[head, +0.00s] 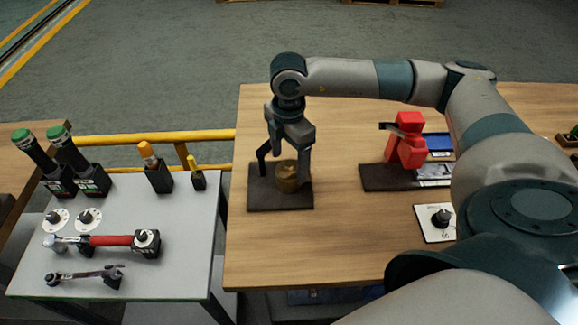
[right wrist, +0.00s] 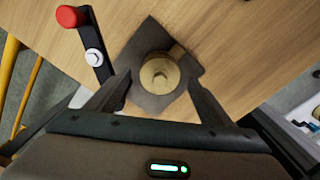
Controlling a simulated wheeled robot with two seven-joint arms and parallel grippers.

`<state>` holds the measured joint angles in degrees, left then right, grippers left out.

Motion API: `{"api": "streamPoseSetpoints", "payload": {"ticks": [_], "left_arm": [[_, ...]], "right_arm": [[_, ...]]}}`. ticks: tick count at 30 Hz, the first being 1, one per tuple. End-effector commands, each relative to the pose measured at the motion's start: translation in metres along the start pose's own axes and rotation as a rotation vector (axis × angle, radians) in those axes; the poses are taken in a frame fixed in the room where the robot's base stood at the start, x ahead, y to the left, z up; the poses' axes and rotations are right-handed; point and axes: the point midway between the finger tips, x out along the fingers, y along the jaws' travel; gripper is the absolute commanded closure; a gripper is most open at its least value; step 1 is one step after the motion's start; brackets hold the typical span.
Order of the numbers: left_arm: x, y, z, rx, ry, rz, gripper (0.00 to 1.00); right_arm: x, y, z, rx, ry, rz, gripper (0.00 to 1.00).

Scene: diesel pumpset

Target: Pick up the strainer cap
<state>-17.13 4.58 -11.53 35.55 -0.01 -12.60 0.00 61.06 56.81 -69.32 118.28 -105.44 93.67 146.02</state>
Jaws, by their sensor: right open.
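The strainer cap looks like a short round brass-coloured piece (head: 287,176) with a small round knob on top. It stands on a dark square mat (head: 264,199) on the wooden table. My right gripper (head: 281,165) is open, pointing down over the mat, with its fingers near the cap. In the right wrist view the cap (right wrist: 159,73) lies ahead of the two spread fingers, between their lines, and neither finger visibly touches it. My left gripper is not in view.
A red device (head: 407,140) stands on a dark board to the right. A white plate with a black knob (head: 437,222) lies nearer. The grey table (head: 150,215) at left bears a red-handled hammer (head: 108,240), a wrench (head: 84,275) and several holders. The wooden table's front left is clear.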

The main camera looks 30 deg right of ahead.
Motion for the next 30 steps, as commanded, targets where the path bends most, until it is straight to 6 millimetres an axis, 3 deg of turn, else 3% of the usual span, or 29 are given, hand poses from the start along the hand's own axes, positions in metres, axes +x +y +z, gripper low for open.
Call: {"api": "streamPoseSetpoints", "payload": {"ticks": [5, 17, 20, 24, 30], "left_arm": [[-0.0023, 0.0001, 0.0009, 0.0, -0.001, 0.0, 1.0], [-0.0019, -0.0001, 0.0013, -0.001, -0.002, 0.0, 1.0], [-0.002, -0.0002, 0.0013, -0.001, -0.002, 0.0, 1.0], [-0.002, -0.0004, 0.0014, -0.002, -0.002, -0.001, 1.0], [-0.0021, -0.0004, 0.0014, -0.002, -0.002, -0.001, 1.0]], "right_arm": [[0.0086, -0.0002, 0.0001, -0.001, -0.001, 0.0, 0.26], [0.0084, -0.0001, 0.0, -0.001, 0.0, 0.001, 0.26], [0.0084, -0.0001, 0.0, -0.001, 0.0, 0.001, 0.45], [0.0083, -0.0001, 0.0, -0.001, 0.0, 0.001, 0.78], [0.0077, 0.0002, -0.0001, -0.001, 0.0, 0.002, 0.8]]}}
